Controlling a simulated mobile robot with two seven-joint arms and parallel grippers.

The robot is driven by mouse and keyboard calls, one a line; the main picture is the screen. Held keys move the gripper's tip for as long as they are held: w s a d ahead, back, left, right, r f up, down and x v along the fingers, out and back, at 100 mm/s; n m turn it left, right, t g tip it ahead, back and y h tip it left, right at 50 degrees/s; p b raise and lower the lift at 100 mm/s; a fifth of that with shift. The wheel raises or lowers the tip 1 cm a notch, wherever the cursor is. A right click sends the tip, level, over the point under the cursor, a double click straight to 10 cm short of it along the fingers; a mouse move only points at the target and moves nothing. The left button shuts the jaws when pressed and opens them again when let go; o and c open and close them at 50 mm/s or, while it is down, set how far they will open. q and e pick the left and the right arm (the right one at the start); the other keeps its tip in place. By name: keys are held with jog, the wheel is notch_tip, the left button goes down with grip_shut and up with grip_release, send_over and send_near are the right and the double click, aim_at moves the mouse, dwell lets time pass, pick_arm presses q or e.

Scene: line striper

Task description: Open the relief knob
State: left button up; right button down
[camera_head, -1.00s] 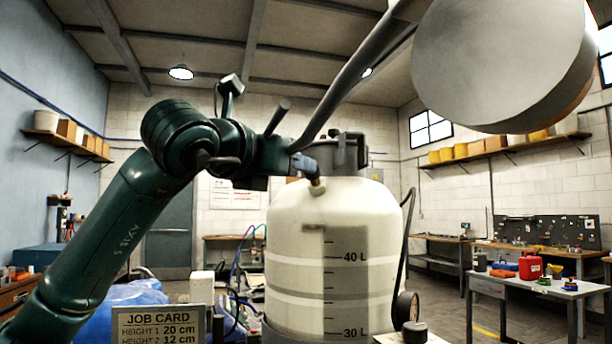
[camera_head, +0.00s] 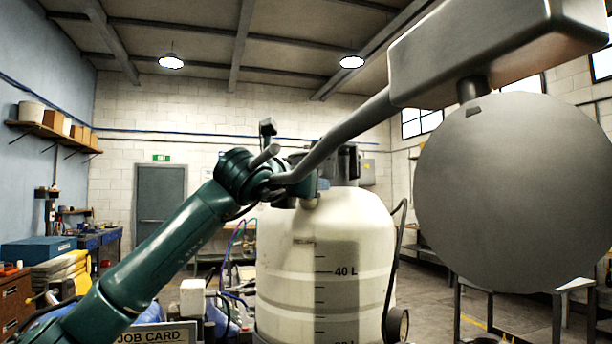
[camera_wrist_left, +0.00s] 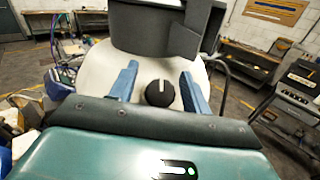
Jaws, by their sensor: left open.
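The relief knob (camera_wrist_left: 160,93) is a round black knob with a white pointer line, on the shoulder of the white tank (camera_wrist_left: 103,75) in the left wrist view. My left gripper (camera_wrist_left: 158,79) is open, with one blue finger on each side of the knob and visible gaps between. In the head view, my left gripper (camera_head: 312,190) is at the top of the tank (camera_head: 330,240), which has litre marks. The knob is hidden there. My right gripper is not in view.
A dark grey collar (camera_wrist_left: 165,28) stands close behind the knob. A black hose (camera_head: 394,250) runs down the tank's right side to a gauge (camera_head: 397,324). A large grey disc (camera_head: 505,190) hangs at the right and blocks part of the view. A job card (camera_head: 155,334) stands at lower left.

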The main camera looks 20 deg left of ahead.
pick_arm(q)
jog(key=shift+w+d, duration=0.1)
jog(key=shift+w, duration=0.05)
jog(key=shift+c, duration=0.2)
jog(key=c, duration=0.9)
jog(key=shift+c, duration=0.2)
